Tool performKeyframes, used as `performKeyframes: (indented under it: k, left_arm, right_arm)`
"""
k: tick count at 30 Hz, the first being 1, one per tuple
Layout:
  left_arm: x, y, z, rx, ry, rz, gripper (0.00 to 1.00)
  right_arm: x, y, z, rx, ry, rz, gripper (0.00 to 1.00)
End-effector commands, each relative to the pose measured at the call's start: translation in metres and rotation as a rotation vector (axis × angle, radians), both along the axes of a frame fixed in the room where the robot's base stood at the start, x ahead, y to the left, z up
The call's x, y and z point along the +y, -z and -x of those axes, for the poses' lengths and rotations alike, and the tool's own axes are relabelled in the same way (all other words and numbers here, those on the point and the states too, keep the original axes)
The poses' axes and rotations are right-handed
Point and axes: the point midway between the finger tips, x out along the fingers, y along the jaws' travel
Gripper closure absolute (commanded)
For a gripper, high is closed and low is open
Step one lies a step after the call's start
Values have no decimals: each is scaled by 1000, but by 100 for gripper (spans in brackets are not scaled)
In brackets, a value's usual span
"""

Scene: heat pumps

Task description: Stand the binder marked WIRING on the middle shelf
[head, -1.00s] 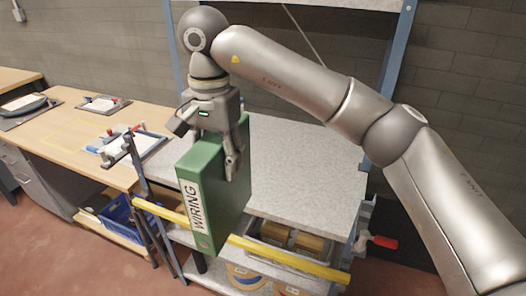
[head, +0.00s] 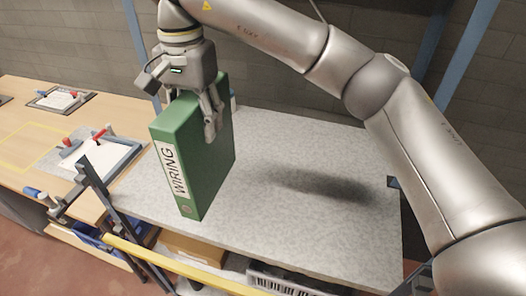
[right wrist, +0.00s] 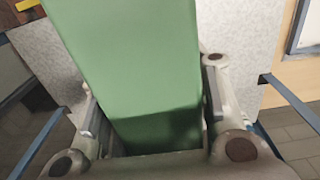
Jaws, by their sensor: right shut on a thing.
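The green binder marked WIRING (head: 197,160) hangs upright in my right gripper (head: 188,108) in the head view. The gripper comes down from above and is shut on the binder's upper part. The white label on its spine faces the camera. The binder is over the left part of the grey middle shelf (head: 290,215); I cannot tell whether its bottom touches the board. In the right wrist view the binder (right wrist: 130,70) fills the space between the two fingers (right wrist: 155,135). My left gripper is not in view.
A yellow bar (head: 170,265) runs along the shelf's front below the board. Dark clamp-like posts (head: 95,185) stand at the shelf's left front corner. A wooden bench (head: 30,140) with clipboards is at left. The shelf board right of the binder is bare. Blue uprights stand behind.

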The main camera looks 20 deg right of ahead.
Motion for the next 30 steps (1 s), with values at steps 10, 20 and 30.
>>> performKeyframes:
  k: [10, 20, 30]
  left_arm:
    - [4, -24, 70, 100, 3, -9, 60]
    - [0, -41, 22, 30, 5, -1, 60]
    - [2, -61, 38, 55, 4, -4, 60]
  right_arm:
    - [-82, 31, 4, 1, 7, 0, 100]
    - [-119, 79, 6, 1, 3, 0, 100]
    - [-131, 110, 8, 3, 2, 1, 100]
